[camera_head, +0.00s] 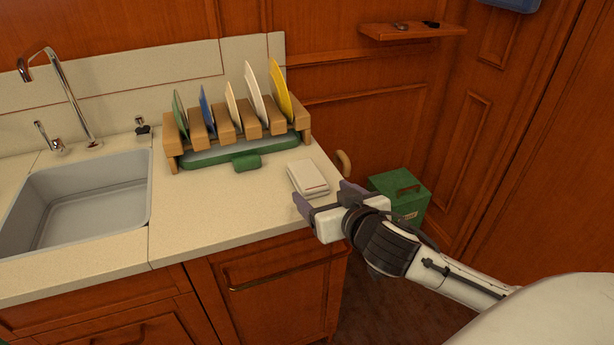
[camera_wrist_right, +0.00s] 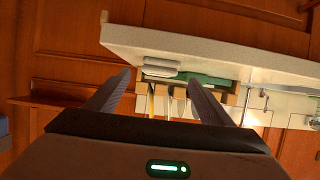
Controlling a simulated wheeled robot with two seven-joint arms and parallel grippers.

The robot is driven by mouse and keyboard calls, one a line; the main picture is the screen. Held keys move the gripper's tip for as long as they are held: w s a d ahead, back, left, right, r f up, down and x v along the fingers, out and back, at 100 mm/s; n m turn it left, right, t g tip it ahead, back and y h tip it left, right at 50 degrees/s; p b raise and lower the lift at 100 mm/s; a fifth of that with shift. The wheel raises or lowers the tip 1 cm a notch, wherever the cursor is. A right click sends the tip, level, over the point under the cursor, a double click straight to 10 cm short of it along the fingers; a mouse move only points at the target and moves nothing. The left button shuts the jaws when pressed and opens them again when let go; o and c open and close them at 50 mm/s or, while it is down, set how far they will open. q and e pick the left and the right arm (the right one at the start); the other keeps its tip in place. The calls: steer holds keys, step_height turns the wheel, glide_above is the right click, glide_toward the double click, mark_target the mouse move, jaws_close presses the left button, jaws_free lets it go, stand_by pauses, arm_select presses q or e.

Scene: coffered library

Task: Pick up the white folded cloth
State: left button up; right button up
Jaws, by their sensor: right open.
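The white folded cloth (camera_head: 308,177) lies flat near the right end of the cream counter (camera_head: 205,222), in front of the dish rack. It also shows in the right wrist view (camera_wrist_right: 160,67), between the fingers and farther off. My right gripper (camera_head: 322,197) is open and empty in the head view, just in front of the cloth by the counter's front right corner. Its two fingers show in the wrist view (camera_wrist_right: 161,95) with a wide gap between them. I cannot tell whether a finger touches the cloth. My left gripper is not in view.
A grey sink (camera_head: 85,200) and tap (camera_head: 60,90) are at left. A green bin (camera_head: 401,190) stands beyond the counter's right end.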

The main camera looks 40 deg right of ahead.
mark_target(314, 186)
steer(key=x, duration=0.6)
steer(key=shift+w, duration=0.25)
steer(key=c, duration=1.1)
